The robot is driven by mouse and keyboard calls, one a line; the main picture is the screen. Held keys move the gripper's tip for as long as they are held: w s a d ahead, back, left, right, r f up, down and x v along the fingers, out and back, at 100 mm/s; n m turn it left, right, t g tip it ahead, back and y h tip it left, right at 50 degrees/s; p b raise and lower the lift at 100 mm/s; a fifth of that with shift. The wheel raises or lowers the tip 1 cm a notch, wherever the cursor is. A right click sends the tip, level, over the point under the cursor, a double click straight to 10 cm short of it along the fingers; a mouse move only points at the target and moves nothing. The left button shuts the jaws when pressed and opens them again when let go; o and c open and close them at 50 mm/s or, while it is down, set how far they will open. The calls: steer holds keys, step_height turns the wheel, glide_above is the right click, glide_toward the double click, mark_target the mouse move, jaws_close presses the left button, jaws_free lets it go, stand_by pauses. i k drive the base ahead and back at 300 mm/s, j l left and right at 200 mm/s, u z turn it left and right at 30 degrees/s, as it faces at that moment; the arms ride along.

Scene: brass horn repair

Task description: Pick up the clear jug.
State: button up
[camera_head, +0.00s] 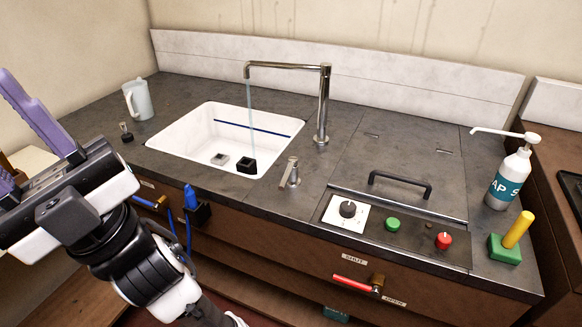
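The clear jug (142,100) looks pale grey-white and translucent. It stands upright on the dark counter at the back left, left of the sink, with its handle on its left side. My gripper (12,138) is at the left edge of the view, with purple fingers. One finger shows nearly whole and the other is partly cut off by the frame edge. The fingers are spread apart, and I see nothing between them. The gripper is nearer to the camera than the jug, to its left, and apart from it.
A white sink (188,143) holds two small blocks under running water from a tall tap (323,105). A small black knob (126,134) stands in front of the jug. A lidded panel with controls, a soap bottle (508,180) and a green-yellow tool (507,247) are at right.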

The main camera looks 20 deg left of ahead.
mark_target(136, 93)
steer(key=u, duration=0.45)
steer(key=j+u, duration=0.15)
steer(key=u, duration=0.25)
steer(key=j+u, duration=0.1)
steer(key=u, duration=0.35)
steer(key=i+j+u, duration=0.1)
steer(key=i, duration=0.45)
steer(key=i+j+u, duration=0.15)
steer(key=i, duration=1.4)
